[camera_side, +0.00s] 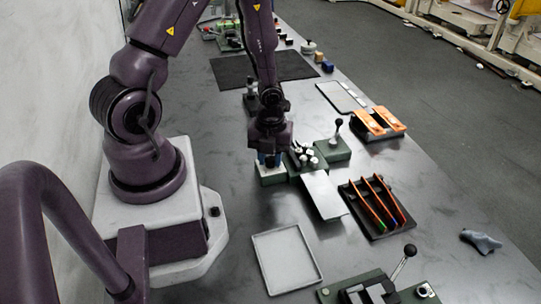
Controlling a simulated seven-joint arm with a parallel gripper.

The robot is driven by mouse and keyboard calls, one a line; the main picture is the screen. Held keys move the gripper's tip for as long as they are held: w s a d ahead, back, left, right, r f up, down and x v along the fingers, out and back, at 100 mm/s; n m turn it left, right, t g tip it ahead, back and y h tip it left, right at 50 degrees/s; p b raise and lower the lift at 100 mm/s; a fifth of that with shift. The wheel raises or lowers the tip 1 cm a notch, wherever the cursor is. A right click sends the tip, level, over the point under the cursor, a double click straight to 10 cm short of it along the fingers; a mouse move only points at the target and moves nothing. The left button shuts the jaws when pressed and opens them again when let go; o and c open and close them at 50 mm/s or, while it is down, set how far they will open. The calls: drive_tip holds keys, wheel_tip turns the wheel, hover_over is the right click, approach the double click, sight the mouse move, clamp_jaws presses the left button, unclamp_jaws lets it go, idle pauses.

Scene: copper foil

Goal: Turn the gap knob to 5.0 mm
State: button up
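A green and grey rolling device (307,157) with several pale rollers stands near the middle of the bench, with a flat grey plate (323,194) in front of it. A small block with a pale base (271,178) sits at its left end. My gripper (269,158) is pointed down right over this block, at its top. Whether it touches is too small to tell. The gap knob and any scale cannot be made out; the knob may be hidden under my gripper. The fingers are too small and dark to show their opening.
A lever with a black ball (338,123) stands right of the rollers. A black rack (375,208) with orange-edged dividers, an empty grey tray (286,260), another lever device (385,288), orange pieces (380,121) and a grey cloth (481,241) lie around. Bare bench is at right.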

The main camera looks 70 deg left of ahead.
drive_tip(key=shift+c, duration=1.2)
